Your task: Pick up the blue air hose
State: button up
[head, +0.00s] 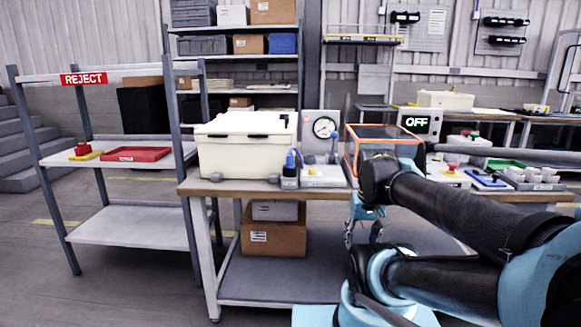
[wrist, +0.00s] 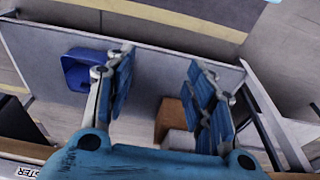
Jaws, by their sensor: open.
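A small blue item (head: 291,161) stands on the workbench, just left of the pressure gauge panel (head: 322,130). It may be the blue air hose, but it is too small to tell. No hose can be made out in the wrist view. My gripper (head: 362,230) hangs low at the bench's front side, right of and below the blue item and apart from it. In the wrist view my gripper (wrist: 162,82) has its two blue fingers spread wide with nothing between them. My arm hides part of the bench's right side.
A cream box (head: 245,148) stands on the workbench (head: 235,187) left of the gauge. An orange-framed clear case (head: 383,132) is behind my wrist. Below are cardboard boxes (head: 273,232) and a blue bin (wrist: 82,72). A reject rack (head: 110,157) stands at left.

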jog(key=w+a+r+m, duration=0.3)
jog(key=w+r+m, duration=0.1)
jog(key=w+r, duration=0.6)
notch_tip(320, 180, up, 21)
jog(key=m+g, duration=0.2)
jog(key=m, duration=1)
send_over(290, 158)
jog(key=w, duration=0.2)
notch_tip(290, 158, down, 18)
jog(key=shift+s+r, duration=0.15)
jog(key=shift+r, duration=0.1)
jog(key=shift+c, duration=0.4)
grip_shut()
